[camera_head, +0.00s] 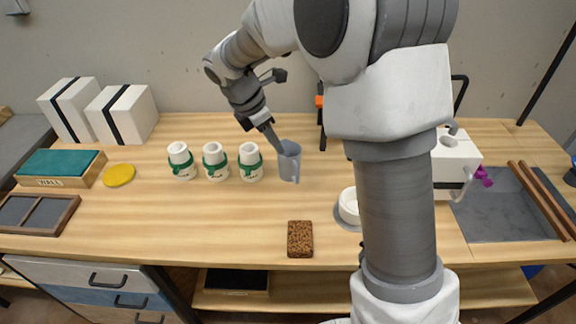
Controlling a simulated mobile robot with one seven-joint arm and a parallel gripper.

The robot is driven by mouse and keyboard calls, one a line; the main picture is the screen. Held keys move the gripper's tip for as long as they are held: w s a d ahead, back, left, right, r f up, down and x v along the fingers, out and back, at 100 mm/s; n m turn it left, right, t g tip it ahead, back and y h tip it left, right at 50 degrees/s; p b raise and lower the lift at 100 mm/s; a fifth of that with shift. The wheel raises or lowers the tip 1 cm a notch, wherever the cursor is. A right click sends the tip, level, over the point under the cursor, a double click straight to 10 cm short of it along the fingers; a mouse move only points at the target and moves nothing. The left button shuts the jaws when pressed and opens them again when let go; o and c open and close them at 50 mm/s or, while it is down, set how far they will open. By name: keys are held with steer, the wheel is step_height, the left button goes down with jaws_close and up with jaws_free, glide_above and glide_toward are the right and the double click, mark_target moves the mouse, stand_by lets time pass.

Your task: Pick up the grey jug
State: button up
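The fingers overlap the rim in this view. I cannot tell whether they are closed on the jug's wall, nor whether the jug's base touches the table.
Three white bottles with green bands (215,162) stand close on the left. A brown textured block (300,239) lies in front, and a white bowl (349,206) is partly behind my arm. A yellow disc (118,175) lies left. The table (210,215) is clear in front of the bottles.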

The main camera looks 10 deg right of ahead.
mark_target(292, 167)
steer(key=b+x, duration=0.2)
steer(key=x, duration=1.4)
steer(key=shift+f+b, duration=0.25)
steer(key=shift+b, duration=0.1)
jaws_close()
stand_by(0.6)
